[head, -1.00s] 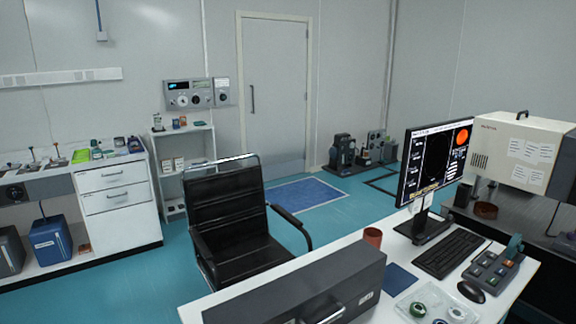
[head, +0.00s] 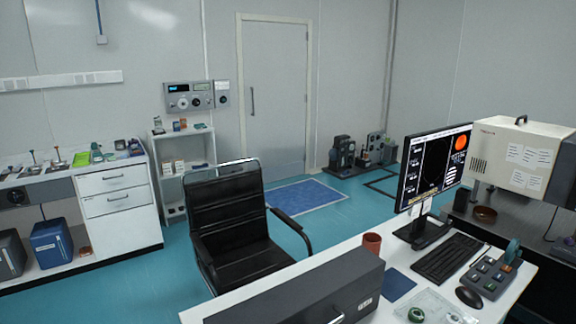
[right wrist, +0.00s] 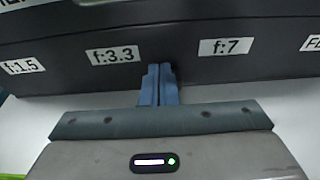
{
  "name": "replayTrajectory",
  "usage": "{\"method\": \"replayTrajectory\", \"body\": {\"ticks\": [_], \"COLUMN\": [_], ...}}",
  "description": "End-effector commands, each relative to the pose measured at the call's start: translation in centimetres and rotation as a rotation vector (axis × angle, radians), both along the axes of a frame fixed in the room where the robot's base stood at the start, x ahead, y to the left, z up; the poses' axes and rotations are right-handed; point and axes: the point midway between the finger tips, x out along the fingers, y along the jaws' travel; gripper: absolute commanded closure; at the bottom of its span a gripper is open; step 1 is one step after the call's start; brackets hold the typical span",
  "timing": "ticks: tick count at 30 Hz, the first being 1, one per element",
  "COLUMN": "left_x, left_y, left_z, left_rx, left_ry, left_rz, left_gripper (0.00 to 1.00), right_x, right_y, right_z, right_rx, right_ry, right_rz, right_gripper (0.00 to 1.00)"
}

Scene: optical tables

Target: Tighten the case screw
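My right gripper (right wrist: 160,85) shows in the right wrist view with its two blue-grey fingers together and nothing visible between them. The fingertips are at the lower part of a dark grey front (right wrist: 180,62) with white labels reading f:1.5, f:3.3 and f:7. I cannot tell whether they touch it. In the head view, a long dark grey case (head: 300,292) with a handle lies at the front of the white desk. I cannot tell whether it is the labelled front. No screw can be made out in either view. My left gripper is in neither view.
The desk (head: 345,254) also holds a red-brown cup (head: 372,242), a monitor (head: 437,165), a keyboard (head: 447,257), a mouse (head: 469,297), a button box (head: 491,275) and a clear tray (head: 436,300). A black chair (head: 235,215) stands behind the desk. The floor beyond is mostly clear.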

Motion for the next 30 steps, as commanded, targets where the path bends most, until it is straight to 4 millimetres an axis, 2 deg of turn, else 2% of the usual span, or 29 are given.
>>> {"method": "replayTrajectory", "body": {"ticks": [13, 24, 30], "left_x": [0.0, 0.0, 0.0], "left_y": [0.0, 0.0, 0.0], "left_z": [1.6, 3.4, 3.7], "left_rx": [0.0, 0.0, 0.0], "left_ry": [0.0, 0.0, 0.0], "left_rz": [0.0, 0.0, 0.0], "left_gripper": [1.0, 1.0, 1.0], "right_x": [-0.5, -4.0, -5.1], "right_y": [0.0, -2.4, -3.1], "right_z": [0.5, 0.8, 0.7], "right_rx": [-0.001, -0.001, 0.0], "right_ry": [0.005, 0.003, 0.002], "right_rz": [0.0, 0.0, 0.0], "right_gripper": [1.0, 1.0, 1.0]}}
